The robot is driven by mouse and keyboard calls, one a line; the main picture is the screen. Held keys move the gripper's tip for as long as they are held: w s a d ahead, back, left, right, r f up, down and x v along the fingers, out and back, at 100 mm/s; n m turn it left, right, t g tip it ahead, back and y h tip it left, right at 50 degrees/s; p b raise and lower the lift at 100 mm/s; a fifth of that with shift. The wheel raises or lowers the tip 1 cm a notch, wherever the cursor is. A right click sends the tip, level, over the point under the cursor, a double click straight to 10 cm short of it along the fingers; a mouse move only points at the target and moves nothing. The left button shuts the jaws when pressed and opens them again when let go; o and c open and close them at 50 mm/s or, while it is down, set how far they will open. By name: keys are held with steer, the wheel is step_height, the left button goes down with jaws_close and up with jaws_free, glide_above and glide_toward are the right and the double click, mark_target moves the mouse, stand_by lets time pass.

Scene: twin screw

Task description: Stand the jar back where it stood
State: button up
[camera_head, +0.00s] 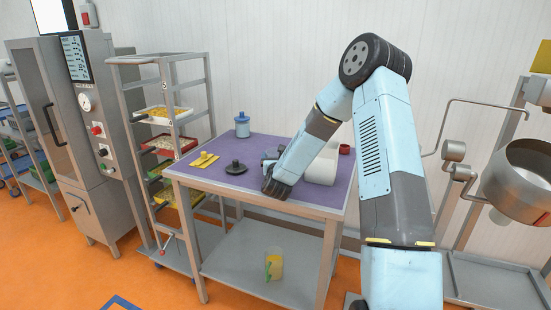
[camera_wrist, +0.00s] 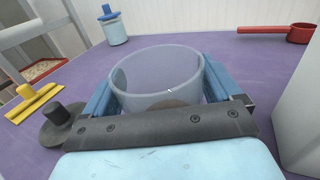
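An open, clear-walled jar (camera_wrist: 150,101) is between the two blue fingers of my gripper (camera_wrist: 157,82) in the wrist view. The fingers lie against its left and right sides, and the gripper appears shut on it. The jar looks upright, its open mouth facing up. Its base is hidden, so I cannot tell whether it touches the table. In the head view my gripper (camera_head: 269,162) is low over the purple table top (camera_head: 219,181), and my arm partly hides the jar. A dark knobbed disc (camera_head: 236,168) lies left of the gripper, also in the wrist view (camera_wrist: 60,125).
A blue-lidded jar (camera_head: 242,125) stands at the back of the table. A yellow scraper-like tool (camera_head: 203,159) lies at the left. A white cylinder (camera_head: 322,169) and a red pan (camera_wrist: 297,34) are on the right. Purple surface is clear behind the held jar.

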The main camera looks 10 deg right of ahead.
steer(key=shift+o, duration=0.7)
steer(key=shift+r, duration=0.1)
steer(key=v, duration=1.2)
steer(key=shift+r, duration=0.1)
steer(key=s+a+r+n+g+y, duration=0.2)
steer(key=s+r+n+g, duration=0.3)
steer(key=n, duration=0.6)
steer(key=s+a+r+n+g+y, duration=0.1)
steer(key=s+r+n+y, duration=0.25)
steer(key=r+n, duration=0.6)
steer(key=s+d+r+n+g, duration=0.2)
steer(key=s+n, duration=0.4)
steer(key=s, duration=0.3)
steer(key=s+d+r+n+g+h, duration=0.1)
steer(key=s+n+g, duration=0.1)
steer(key=s+n, duration=0.4)
steer(key=s+d+r+n+g, duration=0.2)
steer(key=s+n, duration=0.4)
steer(key=s, duration=0.8)
steer(key=shift+d+r, duration=0.3)
steer(key=shift+r, duration=0.1)
